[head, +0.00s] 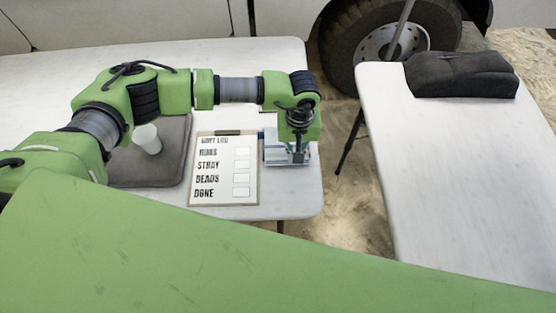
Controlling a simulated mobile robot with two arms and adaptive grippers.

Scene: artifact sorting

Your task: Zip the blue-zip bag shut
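A small clear bag (273,158) with a bit of blue at its top edge lies near the right edge of the left white table. I take it for the blue-zip bag. My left gripper (298,152) points down over its right part. The gripper and wrist hide much of the bag and its zip line, so I cannot tell how far the zip is closed. The fingertips are small and dark, and whether they are open, shut or touching the bag is unclear. My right gripper is not in view.
A clipboard (222,194) with a checklist lies left of the bag. A white cup-like container (147,138) is on a grey mat (150,176). A gap separates this table from the right table (400,165), which bears a dark folded item (460,75) and is otherwise clear.

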